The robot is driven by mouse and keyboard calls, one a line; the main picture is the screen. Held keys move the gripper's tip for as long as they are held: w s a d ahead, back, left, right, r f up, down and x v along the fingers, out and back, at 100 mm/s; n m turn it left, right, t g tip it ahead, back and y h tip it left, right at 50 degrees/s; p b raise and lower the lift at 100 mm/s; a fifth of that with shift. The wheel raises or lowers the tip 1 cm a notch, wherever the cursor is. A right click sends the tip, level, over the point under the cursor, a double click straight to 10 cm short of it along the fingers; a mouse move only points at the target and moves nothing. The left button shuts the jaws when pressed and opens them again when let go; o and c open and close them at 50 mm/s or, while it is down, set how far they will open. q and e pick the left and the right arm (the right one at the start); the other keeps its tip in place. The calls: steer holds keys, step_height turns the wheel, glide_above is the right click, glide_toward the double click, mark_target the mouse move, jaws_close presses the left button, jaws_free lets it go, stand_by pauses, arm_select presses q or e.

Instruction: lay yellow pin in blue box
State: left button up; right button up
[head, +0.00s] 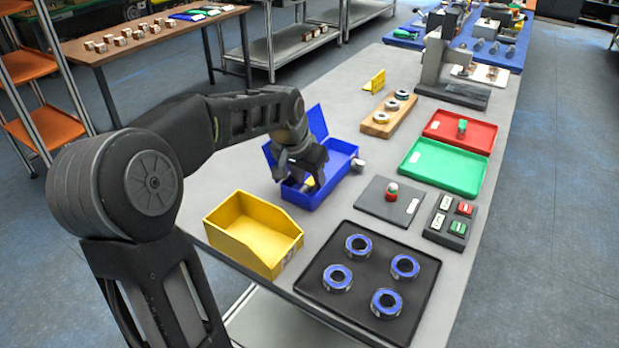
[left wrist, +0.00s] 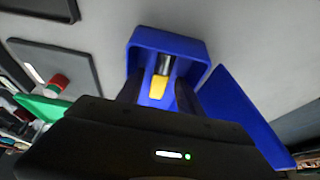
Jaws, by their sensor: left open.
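The blue box (head: 345,158) stands open on the grey table, with its lid raised at the back left. It also shows in the left wrist view (left wrist: 195,47). My left gripper (head: 303,183) points down into the box, with its fingers open. In the left wrist view, the yellow pin (left wrist: 158,87), with a dark and metallic end, lies inside the box between the two fingers. In the head view only a small yellow part of the pin (head: 311,182) shows, and my gripper hides the rest. My right gripper is not in view.
A yellow bin (head: 254,233) stands at the front left of the blue box. A black tray (head: 337,300) with several blue rings is in front. A dark plate (head: 375,205) with a red-green part, a button box (head: 450,220) and a green tray (head: 465,168) are to the right.

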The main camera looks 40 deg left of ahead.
arm_select(q)
steer(key=shift+r+p, duration=0.4)
steer(key=shift+r, duration=0.15)
steer(key=v, duration=1.1)
steer(key=shift+s+r, duration=0.15)
steer(key=shift+r, duration=0.15)
